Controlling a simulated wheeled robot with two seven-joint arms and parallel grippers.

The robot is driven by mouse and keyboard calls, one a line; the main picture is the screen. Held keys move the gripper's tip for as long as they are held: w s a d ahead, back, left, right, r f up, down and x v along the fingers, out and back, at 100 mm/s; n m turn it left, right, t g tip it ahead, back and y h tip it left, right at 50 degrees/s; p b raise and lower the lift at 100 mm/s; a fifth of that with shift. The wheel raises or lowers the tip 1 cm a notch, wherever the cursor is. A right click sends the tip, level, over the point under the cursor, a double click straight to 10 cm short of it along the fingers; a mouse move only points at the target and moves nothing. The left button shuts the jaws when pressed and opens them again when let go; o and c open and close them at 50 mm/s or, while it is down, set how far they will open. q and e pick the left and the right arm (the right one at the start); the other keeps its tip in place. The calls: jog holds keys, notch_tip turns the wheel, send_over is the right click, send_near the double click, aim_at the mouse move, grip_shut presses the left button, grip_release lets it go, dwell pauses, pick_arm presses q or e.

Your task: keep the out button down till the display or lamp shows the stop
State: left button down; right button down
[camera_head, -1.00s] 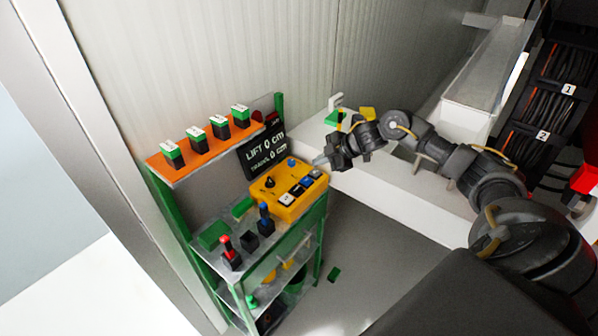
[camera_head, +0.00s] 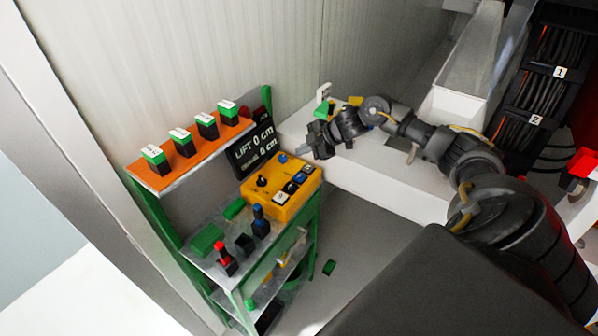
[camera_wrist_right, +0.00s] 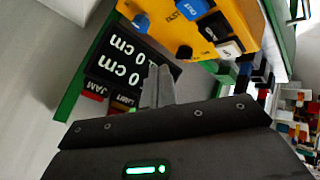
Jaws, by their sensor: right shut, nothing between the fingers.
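The yellow control box (camera_head: 296,203) stands on the green rack. It carries a blue knob (camera_head: 283,158), a black knob (camera_head: 262,181) and a row of white, black and blue buttons. A blue button (camera_wrist_right: 195,8) in the right wrist view has a label that seems to read OUT. The black display (camera_head: 246,166) reads LIFT 0 cm, with a second line of 0 cm in the right wrist view (camera_wrist_right: 112,68). Lamps JAM (camera_wrist_right: 95,87) and LIMIT (camera_wrist_right: 123,104) look unlit. My right gripper (camera_head: 303,153) is shut and empty, beside the box's far right edge, apart from the buttons. My left gripper is out of view.
An orange shelf (camera_head: 190,163) with several green-and-black blocks is left of the display. Red- and blue-topped switches (camera_head: 226,260) stand on the lower grey shelf. A white ledge (camera_head: 385,182) lies under my right arm. A green piece (camera_head: 329,267) lies on the floor.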

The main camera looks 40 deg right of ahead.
aim_at(303, 177)
notch_tip(303, 177, down, 7)
jog(key=b, duration=0.5)
jog(key=shift+r, duration=0.1)
jog(key=shift+s+f+b, duration=0.1)
jog(key=shift+f+b, duration=0.25)
jog(key=shift+f, duration=0.15)
dwell(1.3)
jog(key=shift+f, duration=0.25)
